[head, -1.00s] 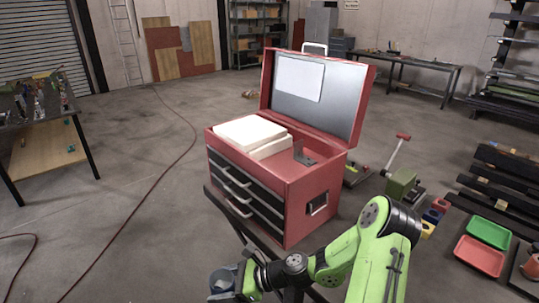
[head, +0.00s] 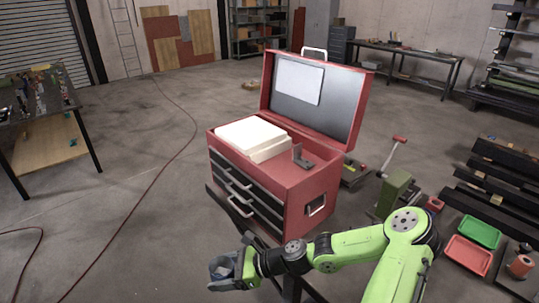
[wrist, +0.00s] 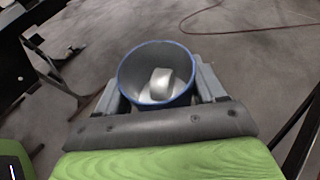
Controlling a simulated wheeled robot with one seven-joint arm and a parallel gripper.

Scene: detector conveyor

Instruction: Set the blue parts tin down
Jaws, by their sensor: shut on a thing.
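The blue parts tin (head: 222,270) is held in my gripper (head: 228,274), at the lower left of the red toolbox in the head view. In the wrist view the tin (wrist: 134,75) is an open round cup with a blue rim, and a pale metallic rounded piece (wrist: 161,84) lies inside it. The gripper's two grey fingers (wrist: 158,92) are shut on the tin's sides. Bare concrete floor shows beyond the tin, and no surface touches it from what I can see. The tin's underside is hidden.
A red toolbox (head: 297,218) with its lid open stands on a dark stand; white blocks (head: 250,137) and a dark bracket (head: 301,158) are on its top. Red (head: 468,255) and green (head: 480,231) trays lie at right. A workbench (head: 50,105) stands at left. The floor between is mostly clear.

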